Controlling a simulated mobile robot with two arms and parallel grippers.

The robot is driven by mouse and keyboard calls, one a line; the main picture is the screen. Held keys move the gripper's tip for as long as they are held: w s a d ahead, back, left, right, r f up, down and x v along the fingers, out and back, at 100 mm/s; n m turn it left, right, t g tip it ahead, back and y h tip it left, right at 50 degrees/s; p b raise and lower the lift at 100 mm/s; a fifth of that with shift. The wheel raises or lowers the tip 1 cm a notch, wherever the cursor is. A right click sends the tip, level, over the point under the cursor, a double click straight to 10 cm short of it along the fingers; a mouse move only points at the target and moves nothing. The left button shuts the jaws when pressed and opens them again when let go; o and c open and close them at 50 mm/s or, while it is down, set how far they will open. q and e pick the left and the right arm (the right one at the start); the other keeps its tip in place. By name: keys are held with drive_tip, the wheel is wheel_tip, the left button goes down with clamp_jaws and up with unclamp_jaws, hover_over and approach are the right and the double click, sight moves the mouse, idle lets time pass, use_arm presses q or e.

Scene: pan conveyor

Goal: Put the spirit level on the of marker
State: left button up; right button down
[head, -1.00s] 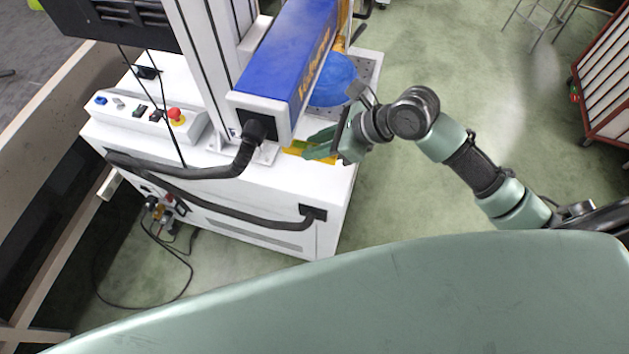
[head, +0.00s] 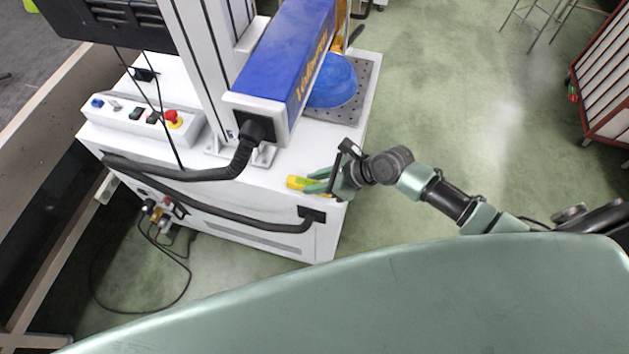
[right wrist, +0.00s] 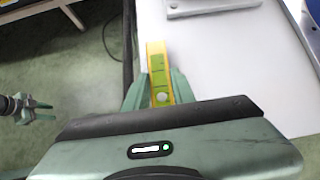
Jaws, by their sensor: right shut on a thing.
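The yellow spirit level (head: 295,182) is between the green fingers of my right gripper (head: 318,183), which is shut on it. In the head view it is at the front right edge of the laser marker's white top (head: 290,160). In the right wrist view the level (right wrist: 157,62) points away from my right gripper (right wrist: 160,92), over the white top close to its left edge. I cannot tell whether it touches the surface. My left gripper (right wrist: 42,112) shows small at the left of the right wrist view, its fingers apart and empty.
The marker's blue head (head: 285,60) overhangs the top. A control box with a red button (head: 172,118) stands at the left. The front right part of the top is clear.

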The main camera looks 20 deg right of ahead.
drive_tip(key=c, duration=1.2)
unclamp_jaws()
drive_tip(key=shift+f, duration=0.1)
drive_tip(key=shift+o, duration=0.2)
drive_tip(key=shift+r, duration=0.2)
drive_tip(key=v, duration=1.2)
